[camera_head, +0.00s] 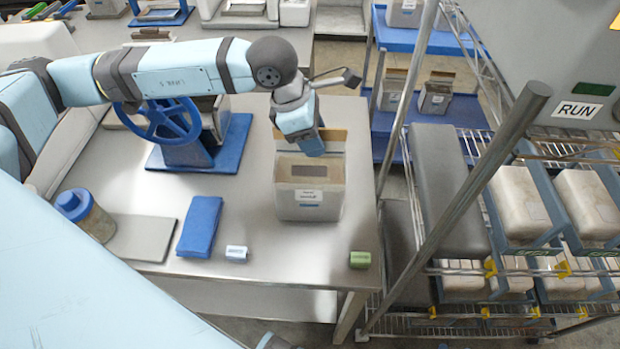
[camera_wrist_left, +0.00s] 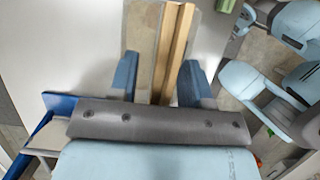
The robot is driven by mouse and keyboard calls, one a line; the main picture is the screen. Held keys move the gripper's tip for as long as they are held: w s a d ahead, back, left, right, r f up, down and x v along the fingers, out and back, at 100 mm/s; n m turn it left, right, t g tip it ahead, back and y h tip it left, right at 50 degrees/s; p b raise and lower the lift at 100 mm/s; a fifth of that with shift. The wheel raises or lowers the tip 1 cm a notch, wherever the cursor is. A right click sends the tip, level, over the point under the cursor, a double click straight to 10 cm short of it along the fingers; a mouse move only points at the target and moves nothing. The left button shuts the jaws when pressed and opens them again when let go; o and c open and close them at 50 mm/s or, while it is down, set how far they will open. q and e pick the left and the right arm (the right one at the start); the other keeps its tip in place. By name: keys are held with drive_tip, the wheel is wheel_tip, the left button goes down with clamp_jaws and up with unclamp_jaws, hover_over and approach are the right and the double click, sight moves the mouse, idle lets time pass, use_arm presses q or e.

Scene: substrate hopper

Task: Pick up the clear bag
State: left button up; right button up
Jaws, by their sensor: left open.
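A clear, greyish box-shaped bag (camera_head: 309,204) with a white label and a tan upper rim stands upright on the steel table. My left gripper (camera_head: 312,146) points down at its open top, near the back rim. In the left wrist view, my left gripper (camera_wrist_left: 158,78) is open, its two blue fingers on either side of a tan strip and a translucent panel (camera_wrist_left: 141,45) of the bag. I cannot tell whether the fingers touch it. The bag's lower part is hidden in that view.
On the steel table (camera_head: 270,262) are a blue handwheel device (camera_head: 165,120), a blue-lidded jar (camera_head: 88,216), a folded blue cloth (camera_head: 200,227), a white block (camera_head: 236,253) and a green block (camera_head: 360,259). A wire rack (camera_head: 470,272) with filled bags stands close on the right.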

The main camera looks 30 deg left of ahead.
use_arm(q)
drive_tip(key=shift+c, duration=0.3)
clamp_jaws()
drive_tip(key=shift+r, duration=0.1)
